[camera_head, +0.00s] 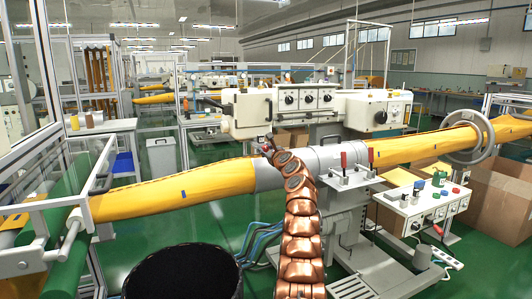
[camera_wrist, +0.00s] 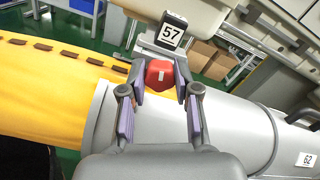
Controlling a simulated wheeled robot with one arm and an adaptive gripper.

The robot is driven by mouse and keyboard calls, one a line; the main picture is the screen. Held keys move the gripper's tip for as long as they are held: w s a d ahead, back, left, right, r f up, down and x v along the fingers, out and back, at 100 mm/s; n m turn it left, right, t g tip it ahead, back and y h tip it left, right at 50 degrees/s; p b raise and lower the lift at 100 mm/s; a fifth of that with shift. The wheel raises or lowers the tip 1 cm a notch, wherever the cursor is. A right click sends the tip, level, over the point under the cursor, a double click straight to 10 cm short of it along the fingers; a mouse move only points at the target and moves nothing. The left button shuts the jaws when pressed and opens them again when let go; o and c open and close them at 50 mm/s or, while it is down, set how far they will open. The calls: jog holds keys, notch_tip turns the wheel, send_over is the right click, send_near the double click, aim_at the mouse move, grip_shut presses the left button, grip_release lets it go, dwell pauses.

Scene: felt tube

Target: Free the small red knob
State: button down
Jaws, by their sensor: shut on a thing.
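In the head view my copper-coloured arm reaches up to the grey collar (camera_head: 320,160), and my gripper (camera_head: 268,148) is small there at the collar's left end. The knob cannot be made out clearly in that view. What holds the knob from below is hidden.
A yellow felt tube (camera_head: 190,190) runs across the scene through the collar. A cream control housing (camera_head: 275,108) stands behind my gripper. Red-topped levers (camera_head: 344,160) and a button box (camera_head: 425,208) are to the right. A black bin (camera_head: 182,275) stands in front.

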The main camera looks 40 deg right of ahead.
jog(key=n, duration=0.3)
jog(key=shift+n, duration=0.4)
jog(key=n, duration=0.4)
jog(key=shift+w+a+n+p, duration=0.1)
jog(key=shift+n+p, duration=0.2)
jog(key=shift+p, duration=0.1)
jog(key=n, duration=0.3)
jog(key=shift+r+n+p, duration=0.1)
jog(key=shift+n+p, duration=0.2)
jog(key=shift+p, duration=0.05)
jog(key=n+p, duration=0.1)
jog(key=n, duration=0.3)
jog(key=shift+n, duration=0.3)
jog(key=n+p, duration=0.1)
jog(key=n, duration=0.4)
jog(key=shift+n+p, duration=0.55)
jog(key=shift+n, duration=1.95)
jog(key=c, duration=0.8)
grip_release()
jog(key=shift+f, duration=0.2)
jog(key=shift+c, duration=0.2)
